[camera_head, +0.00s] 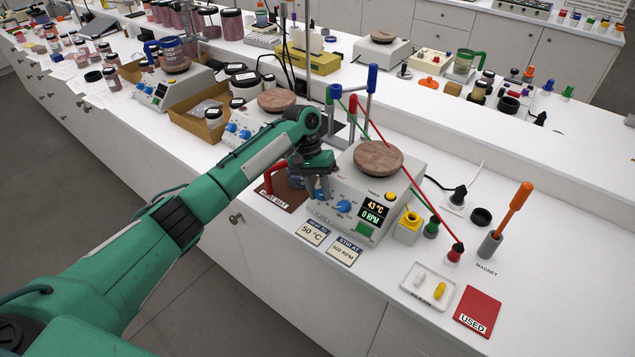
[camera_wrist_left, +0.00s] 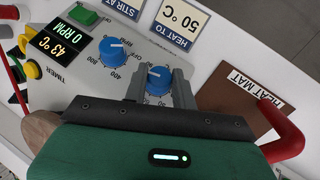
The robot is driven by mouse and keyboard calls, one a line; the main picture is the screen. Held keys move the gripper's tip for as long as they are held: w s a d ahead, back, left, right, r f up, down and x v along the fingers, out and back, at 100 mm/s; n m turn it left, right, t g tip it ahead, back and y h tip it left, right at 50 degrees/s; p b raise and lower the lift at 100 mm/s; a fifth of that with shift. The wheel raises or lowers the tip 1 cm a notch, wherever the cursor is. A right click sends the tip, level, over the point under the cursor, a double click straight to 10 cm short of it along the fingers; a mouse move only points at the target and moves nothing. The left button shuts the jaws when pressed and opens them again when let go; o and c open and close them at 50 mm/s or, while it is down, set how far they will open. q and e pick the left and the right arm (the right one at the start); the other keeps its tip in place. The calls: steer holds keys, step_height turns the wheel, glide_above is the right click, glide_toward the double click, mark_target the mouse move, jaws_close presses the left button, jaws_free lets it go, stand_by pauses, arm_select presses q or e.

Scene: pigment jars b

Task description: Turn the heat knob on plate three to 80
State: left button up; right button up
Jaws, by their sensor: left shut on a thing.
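The hotplate (camera_head: 334,195) under my left arm is white with a round brown top. Its number is not legible. Its display (camera_head: 373,211) reads 43 °C and 0 RPM. Two blue knobs are on its sloped front. My left gripper (camera_head: 319,193) is at the left knob, beside the heat mat. In the left wrist view this heat knob (camera_wrist_left: 158,78) sits between the two fingers, which are shut on it. Its white mark shows, but the fingers hide most of its scale. The other knob (camera_wrist_left: 114,50) stands free. My right gripper is not in view.
A brown heat mat (camera_head: 284,191) with a red handle lies left of the hotplate. A blue-topped stand with red and green leads rises behind. A tray (camera_head: 428,284) and red USED mat (camera_head: 478,310) lie right.

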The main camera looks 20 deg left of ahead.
arm_select(q)
steer(key=shift+d+f+m+y+p, duration=0.1)
steer(key=shift+m+y+p, duration=0.3)
steer(key=shift+y+p, duration=0.1)
steer(key=shift+s, duration=0.1)
steer(key=o, duration=1)
steer(key=b+v, duration=0.2)
steer(key=v, duration=1.1)
steer(key=shift+r+b, duration=0.3)
steer(key=shift+r, duration=0.1)
